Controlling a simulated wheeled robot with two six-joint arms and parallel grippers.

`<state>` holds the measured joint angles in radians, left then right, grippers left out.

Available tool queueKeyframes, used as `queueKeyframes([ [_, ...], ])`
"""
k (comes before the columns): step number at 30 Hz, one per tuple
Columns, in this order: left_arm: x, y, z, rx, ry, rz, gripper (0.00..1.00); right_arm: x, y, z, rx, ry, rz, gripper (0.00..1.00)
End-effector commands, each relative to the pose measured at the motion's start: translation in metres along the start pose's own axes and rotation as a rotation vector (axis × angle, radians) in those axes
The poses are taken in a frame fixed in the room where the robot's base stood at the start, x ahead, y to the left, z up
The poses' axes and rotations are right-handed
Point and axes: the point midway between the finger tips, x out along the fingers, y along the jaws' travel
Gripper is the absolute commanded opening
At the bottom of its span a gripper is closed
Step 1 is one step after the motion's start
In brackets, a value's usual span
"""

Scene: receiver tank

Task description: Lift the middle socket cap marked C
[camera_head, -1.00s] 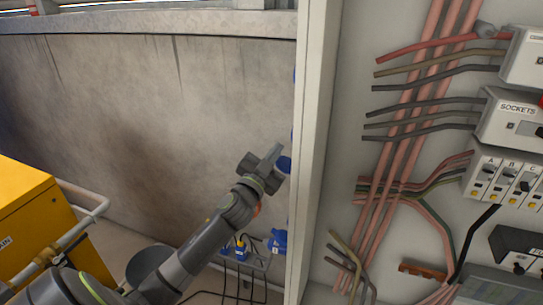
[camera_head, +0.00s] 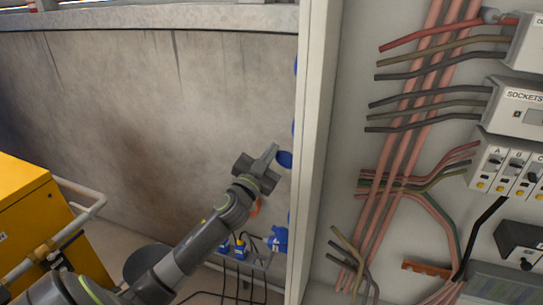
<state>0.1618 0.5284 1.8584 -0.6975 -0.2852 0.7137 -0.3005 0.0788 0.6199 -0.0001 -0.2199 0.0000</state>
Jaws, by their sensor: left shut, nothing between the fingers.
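A blue cap (camera_head: 285,159) sticks out from the left side of the grey cabinet, seen nearly edge-on. I cannot read any letter on it, and the cabinet edge hides its right part. Parts of other blue fittings show above it along the same edge. My left gripper (camera_head: 268,160) is shut and empty, just left of the blue cap. Its fingertips point up and right; I cannot tell whether they touch the cap. My right gripper is not in view.
The open cabinet (camera_head: 312,150) with red and grey cables fills the right side. Blue plugs (camera_head: 240,249) with hanging black leads sit on a rack (camera_head: 258,263) below. A yellow box (camera_head: 35,220) and pale pipe rail stand at left. Free room lies before the wall (camera_head: 130,120).

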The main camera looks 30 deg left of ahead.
Motion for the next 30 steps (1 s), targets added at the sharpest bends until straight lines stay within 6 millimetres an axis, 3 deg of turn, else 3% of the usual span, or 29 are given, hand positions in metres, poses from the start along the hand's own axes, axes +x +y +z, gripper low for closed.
queueKeyframes([
  [1,-0.002,0.002,0.007,-0.015,0.002,-0.006,0.00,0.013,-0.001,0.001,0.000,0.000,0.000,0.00],
  [9,-0.007,0.003,0.020,-0.157,0.004,-0.055,0.00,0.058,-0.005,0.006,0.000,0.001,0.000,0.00],
  [18,-0.011,0.007,0.032,-0.343,0.003,-0.120,0.00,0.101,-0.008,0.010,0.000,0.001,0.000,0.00],
  [22,-0.013,0.009,0.036,-0.421,0.001,-0.147,0.00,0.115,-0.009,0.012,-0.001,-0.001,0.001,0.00],
  [30,-0.015,0.013,0.043,-0.506,0.001,-0.177,0.00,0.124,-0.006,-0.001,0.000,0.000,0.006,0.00],
])
